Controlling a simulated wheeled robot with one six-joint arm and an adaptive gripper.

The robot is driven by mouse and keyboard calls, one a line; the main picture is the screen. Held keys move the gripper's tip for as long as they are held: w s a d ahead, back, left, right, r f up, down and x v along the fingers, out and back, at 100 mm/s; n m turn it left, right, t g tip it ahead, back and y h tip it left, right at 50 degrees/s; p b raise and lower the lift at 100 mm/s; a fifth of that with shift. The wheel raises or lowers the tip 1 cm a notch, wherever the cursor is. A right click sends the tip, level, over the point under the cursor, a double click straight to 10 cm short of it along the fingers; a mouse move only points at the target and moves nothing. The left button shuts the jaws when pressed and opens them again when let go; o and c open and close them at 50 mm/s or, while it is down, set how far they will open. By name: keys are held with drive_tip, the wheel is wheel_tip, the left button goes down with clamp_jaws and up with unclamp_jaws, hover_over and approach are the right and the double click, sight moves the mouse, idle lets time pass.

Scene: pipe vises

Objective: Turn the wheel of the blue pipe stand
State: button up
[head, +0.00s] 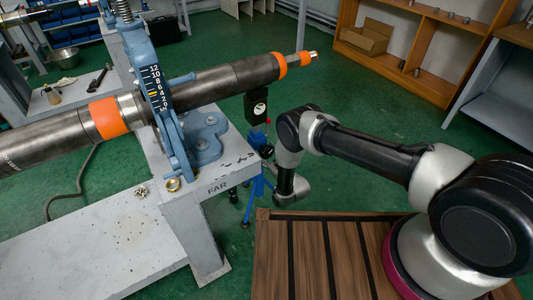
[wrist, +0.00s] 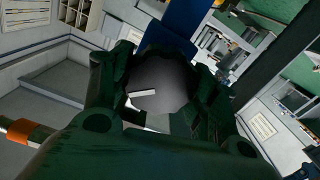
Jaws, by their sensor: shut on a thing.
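The blue pipe stand (head: 257,187) stands on the green floor behind the bench corner; its legs show in the head view, and much of it is hidden by the bench and my arm. In the wrist view its blue post (wrist: 184,28) rises behind a dark grey round wheel (wrist: 172,84) with a short white mark on its face. My gripper (wrist: 158,72) has its two dark fingers on either side of this wheel and is shut on it. In the head view I cannot make out the fingers clearly.
A grey bench (head: 95,235) carries a blue vise (head: 165,105) and a long steel pipe (head: 215,85) with orange bands. A black box with a dial (head: 257,107) is under the pipe's far part. A wooden slatted platform (head: 310,250) is under my arm. Open green floor lies behind.

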drive_tip(key=m, duration=0.5)
drive_tip(key=shift+m, duration=0.3)
drive_tip(key=m, duration=1)
drive_tip(key=shift+d+m, duration=0.1)
drive_tip(key=shift+m, duration=0.3)
drive_tip(key=m, duration=0.5)
drive_tip(key=shift+f, duration=0.1)
drive_tip(key=shift+m, duration=0.3)
drive_tip(key=o, duration=1)
drive_tip(key=shift+o, duration=0.2)
